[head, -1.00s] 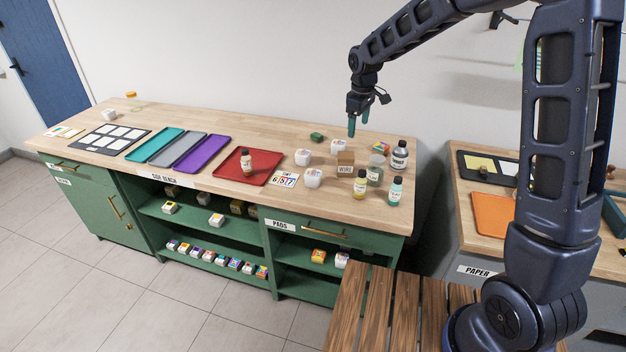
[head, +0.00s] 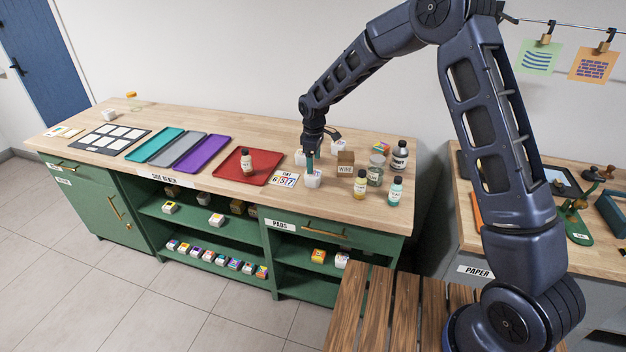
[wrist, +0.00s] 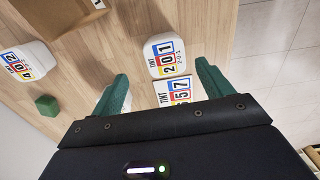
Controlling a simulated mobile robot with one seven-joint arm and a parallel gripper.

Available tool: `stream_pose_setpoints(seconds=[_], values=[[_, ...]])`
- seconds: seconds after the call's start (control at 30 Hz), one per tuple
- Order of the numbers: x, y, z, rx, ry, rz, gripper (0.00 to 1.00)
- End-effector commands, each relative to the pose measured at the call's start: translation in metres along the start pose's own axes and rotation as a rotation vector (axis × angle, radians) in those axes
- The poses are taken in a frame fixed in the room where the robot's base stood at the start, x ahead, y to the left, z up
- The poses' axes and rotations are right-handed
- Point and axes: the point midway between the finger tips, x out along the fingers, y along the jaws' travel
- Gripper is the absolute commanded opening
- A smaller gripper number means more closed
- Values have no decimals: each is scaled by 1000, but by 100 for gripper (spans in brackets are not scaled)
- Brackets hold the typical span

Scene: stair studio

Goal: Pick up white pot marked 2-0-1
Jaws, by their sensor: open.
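The white pot marked 2-0-1 (wrist: 165,55) stands upright on the wooden bench; its label has red, yellow and blue patches. In the head view this white pot (head: 313,180) is near the bench's front edge, right of the number card. My gripper (head: 310,168) points down just above it, partly covering it. In the wrist view my gripper (wrist: 163,88) has its green fingers spread wide. The pot lies just ahead of the gap between them, with nothing held. Any contact cannot be told.
Another white pot marked 4-0-2 (wrist: 25,62) and a green block (wrist: 47,105) lie to the left. The number card (head: 285,179) lies beside the pot. The WIRE box (head: 345,163) and several bottles, including a yellow one (head: 360,183), stand right. A red tray (head: 232,168) is left.

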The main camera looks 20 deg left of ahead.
Motion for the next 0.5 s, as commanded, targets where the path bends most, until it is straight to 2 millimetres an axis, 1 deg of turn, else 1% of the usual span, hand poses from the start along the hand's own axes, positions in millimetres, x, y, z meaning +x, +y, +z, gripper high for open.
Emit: stream_pose_setpoints(seconds=[0.03,0.1,0.27,0.37,0.5], values=[[7,-1,0,0,-1,-1,79],[12,0,0,0,0,0,79],[20,-2,0,0,0,0,79],[30,-5,0,0,-1,0,79],[50,-9,0,0,-1,-1,79]])
